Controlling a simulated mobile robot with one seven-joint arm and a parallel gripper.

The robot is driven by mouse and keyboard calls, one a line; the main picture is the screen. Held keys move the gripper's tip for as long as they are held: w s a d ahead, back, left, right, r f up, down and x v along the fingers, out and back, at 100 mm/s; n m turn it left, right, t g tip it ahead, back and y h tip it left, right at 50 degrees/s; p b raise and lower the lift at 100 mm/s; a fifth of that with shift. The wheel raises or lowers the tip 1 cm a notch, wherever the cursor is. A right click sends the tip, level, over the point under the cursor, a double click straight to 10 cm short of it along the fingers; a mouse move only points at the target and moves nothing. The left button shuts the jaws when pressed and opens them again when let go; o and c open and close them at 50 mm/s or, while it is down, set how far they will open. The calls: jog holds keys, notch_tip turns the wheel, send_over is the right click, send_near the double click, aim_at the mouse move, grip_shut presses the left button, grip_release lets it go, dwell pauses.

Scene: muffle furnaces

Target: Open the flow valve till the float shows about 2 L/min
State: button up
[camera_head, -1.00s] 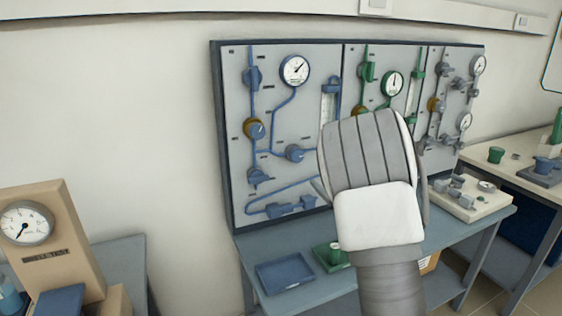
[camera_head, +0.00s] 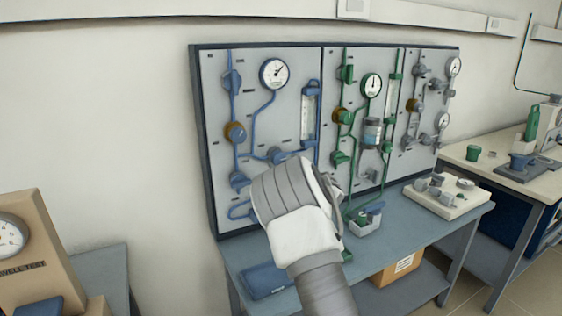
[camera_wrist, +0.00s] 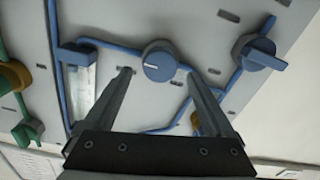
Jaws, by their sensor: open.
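A round blue knob (camera_head: 278,155) with a white mark sits on the blue section of the wall panel, partly hidden by my arm in the head view. In the wrist view the knob (camera_wrist: 158,62) lies between and just beyond my open fingertips (camera_wrist: 160,75); I cannot tell if they touch it. A blue-framed flow tube (camera_head: 309,115) stands right of the knob; in the wrist view its pale tube (camera_wrist: 80,88) is at left. The float and scale are too small to read. The fingers are hidden in the head view.
A blue lever valve (camera_wrist: 262,54) sits close to the knob, and a dial gauge (camera_head: 274,73) is above. Blue pipes run around. The green section (camera_head: 372,130) and grey section (camera_head: 430,100) are to the right. A bench (camera_head: 400,215) with small items stands below.

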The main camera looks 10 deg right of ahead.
aim_at(278, 158)
jog(key=shift+x, duration=1.5)
jog(key=c, duration=1.4)
jog(key=n+b, duration=0.4)
jog(key=shift+s+f, duration=0.1)
jog(key=shift+f, duration=0.1)
jog(key=shift+a+n+b, duration=0.1)
jog(key=shift+n+b, duration=1.95)
jog(key=shift+n, duration=0.55)
jog(key=shift+r, duration=0.1)
